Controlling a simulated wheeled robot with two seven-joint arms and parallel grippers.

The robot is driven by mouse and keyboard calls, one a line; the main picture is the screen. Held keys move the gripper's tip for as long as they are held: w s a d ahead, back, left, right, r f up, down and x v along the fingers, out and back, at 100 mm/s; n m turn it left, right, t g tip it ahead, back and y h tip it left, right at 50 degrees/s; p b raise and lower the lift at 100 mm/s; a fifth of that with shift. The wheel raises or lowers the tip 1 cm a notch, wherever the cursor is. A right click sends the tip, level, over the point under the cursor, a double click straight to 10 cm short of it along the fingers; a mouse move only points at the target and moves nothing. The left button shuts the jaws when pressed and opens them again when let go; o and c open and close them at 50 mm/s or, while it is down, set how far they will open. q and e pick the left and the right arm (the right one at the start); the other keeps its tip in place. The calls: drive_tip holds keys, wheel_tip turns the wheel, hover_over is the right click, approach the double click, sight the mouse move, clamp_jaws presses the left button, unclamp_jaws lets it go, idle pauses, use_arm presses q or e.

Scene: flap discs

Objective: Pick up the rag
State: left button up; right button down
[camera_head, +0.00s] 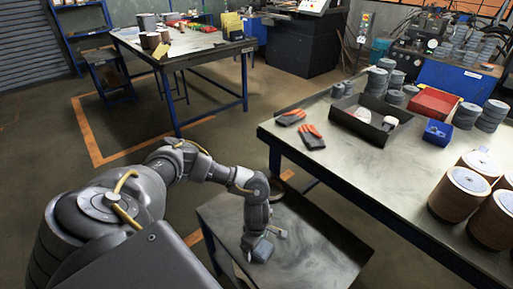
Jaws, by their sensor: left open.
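I cannot make out a rag for certain. A small pale item (390,123) lies in the black open tray (372,129) on the right-hand workbench; it is too small to identify. My left arm reaches from the lower left over the low dark table (320,238). My left gripper (268,243) is open and points down at that table. Its jaws are small in the picture, and I see nothing held between them. The tabletop directly under the gripper is hidden. My right gripper is not in view.
Orange-and-grey gloves (311,136) lie on the workbench (345,163) near its left corner. Stacked discs, a red box (434,103) and a blue box (438,133) stand farther right. The low table's right part is clear.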

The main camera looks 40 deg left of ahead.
use_arm(q)
drive_tip(key=c, duration=1.1)
drive_tip(key=shift+o, duration=0.2)
drive_tip(key=shift+w+r, duration=0.1)
drive_tip(key=shift+r, duration=0.2)
wheel_tip(320, 180, up, 2)
drive_tip(key=shift+r, duration=0.1)
drive_tip(key=s+r, duration=0.3)
drive_tip(key=s, duration=0.1)
drive_tip(key=s+d+r+p, duration=0.1)
drive_tip(key=s+r, duration=0.2)
drive_tip(key=s, duration=0.2)
drive_tip(key=s+d+r+p, duration=0.1)
drive_tip(key=s+r, duration=0.3)
drive_tip(key=s, duration=0.1)
